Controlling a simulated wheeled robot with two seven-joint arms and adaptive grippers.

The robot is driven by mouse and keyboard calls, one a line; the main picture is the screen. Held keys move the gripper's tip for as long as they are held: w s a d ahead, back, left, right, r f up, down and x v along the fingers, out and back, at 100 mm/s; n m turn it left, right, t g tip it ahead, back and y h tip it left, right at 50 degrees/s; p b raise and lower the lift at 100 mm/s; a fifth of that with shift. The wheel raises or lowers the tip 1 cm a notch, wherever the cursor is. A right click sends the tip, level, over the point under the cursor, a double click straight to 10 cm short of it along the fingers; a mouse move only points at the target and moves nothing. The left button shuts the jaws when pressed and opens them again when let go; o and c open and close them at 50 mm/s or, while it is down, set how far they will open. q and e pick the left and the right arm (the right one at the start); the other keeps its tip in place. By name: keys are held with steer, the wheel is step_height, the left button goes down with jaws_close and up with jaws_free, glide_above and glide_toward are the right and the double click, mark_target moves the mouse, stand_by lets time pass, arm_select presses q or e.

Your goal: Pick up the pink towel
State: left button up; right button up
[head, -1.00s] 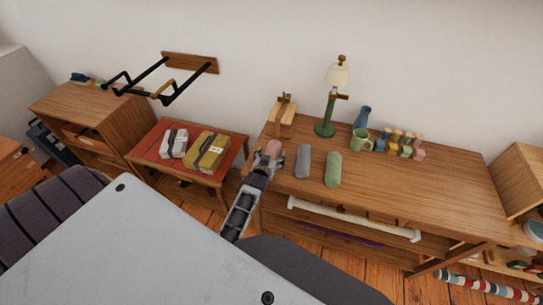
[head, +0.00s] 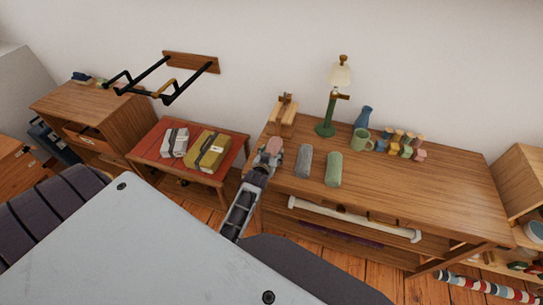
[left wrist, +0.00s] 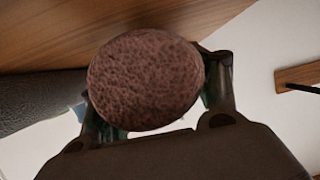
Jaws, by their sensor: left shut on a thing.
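The pink towel (head: 274,145) is a small roll at the left end of the wooden desk (head: 430,190). In the left wrist view the round end of the pink towel (left wrist: 146,80) fills the space between the fingers. My left gripper (head: 266,158) is shut on it, and in the left wrist view the fingers of the left gripper (left wrist: 155,95) press on both sides of it. In the head view the gripper partly covers the towel. I cannot tell whether the towel still touches the desk. My right gripper is not in view.
A grey towel roll (head: 304,161) and a green towel roll (head: 334,169) lie close to the right. A green lamp (head: 328,115), a green mug (head: 361,139) and a blue vase (head: 362,117) stand behind. A red-topped table (head: 228,168) with parcels is left.

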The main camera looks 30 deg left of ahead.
mark_target(272, 151)
arm_select(q)
step_height(272, 151, up, 8)
steer(key=shift+f, duration=0.1)
steer(key=shift+r, duration=0.5)
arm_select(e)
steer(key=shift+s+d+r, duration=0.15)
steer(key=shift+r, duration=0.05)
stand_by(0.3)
